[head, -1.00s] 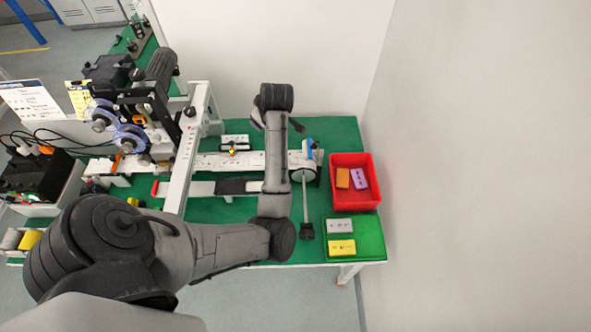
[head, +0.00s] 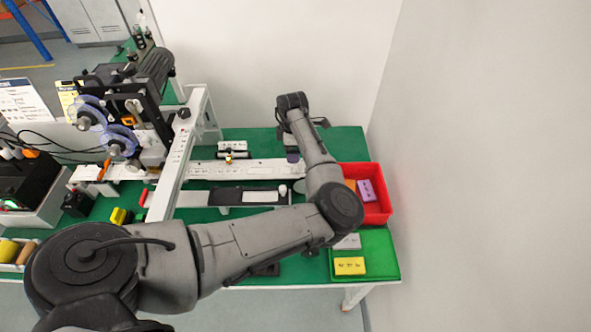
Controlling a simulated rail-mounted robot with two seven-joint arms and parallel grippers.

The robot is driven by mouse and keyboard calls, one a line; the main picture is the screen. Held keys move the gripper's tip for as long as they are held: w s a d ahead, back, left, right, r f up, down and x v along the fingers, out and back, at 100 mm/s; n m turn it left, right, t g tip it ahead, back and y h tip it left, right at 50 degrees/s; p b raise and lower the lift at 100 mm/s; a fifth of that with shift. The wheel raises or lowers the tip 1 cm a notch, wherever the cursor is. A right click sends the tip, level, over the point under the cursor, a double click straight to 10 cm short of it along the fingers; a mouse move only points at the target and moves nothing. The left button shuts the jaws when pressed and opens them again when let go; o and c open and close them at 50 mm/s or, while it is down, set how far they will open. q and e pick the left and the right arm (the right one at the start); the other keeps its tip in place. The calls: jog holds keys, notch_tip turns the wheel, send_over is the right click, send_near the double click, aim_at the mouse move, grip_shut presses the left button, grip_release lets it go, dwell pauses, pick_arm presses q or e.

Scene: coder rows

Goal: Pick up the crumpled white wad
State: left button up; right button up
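I cannot make out a crumpled white wad for certain. A small white upright piece (head: 282,190) stands at the right end of the black pad on the conveyor, left of my forearm; it looks smooth rather than crumpled. My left arm reaches in from the lower left across the table. Its wrist end, with the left gripper (head: 301,126), is over the back of the table near the wall. Dark parts stick out on both sides there, but the fingertips are too small and hidden to judge. A pale patch shows below it. My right gripper is not in view.
A red bin (head: 379,208) holding an orange and a purple block stands at the right, partly behind my forearm. A green tray (head: 383,266) with a grey and a yellow block (head: 349,265) lies in front. A labelling machine (head: 140,110) and white frame (head: 180,160) stand left.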

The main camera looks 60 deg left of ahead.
aim_at(294, 167)
pick_arm(q)
notch_tip(294, 167, down, 3)
jog(key=shift+f, duration=0.15)
jog(key=shift+s+d+f+b, duration=0.1)
jog(key=shift+f+b, duration=0.1)
jog(key=shift+f, duration=1.15)
jog(key=shift+d+f+b, duration=0.1)
jog(key=shift+f+b, duration=0.05)
jog(key=shift+f, duration=1.2)
jog(key=c, duration=1)
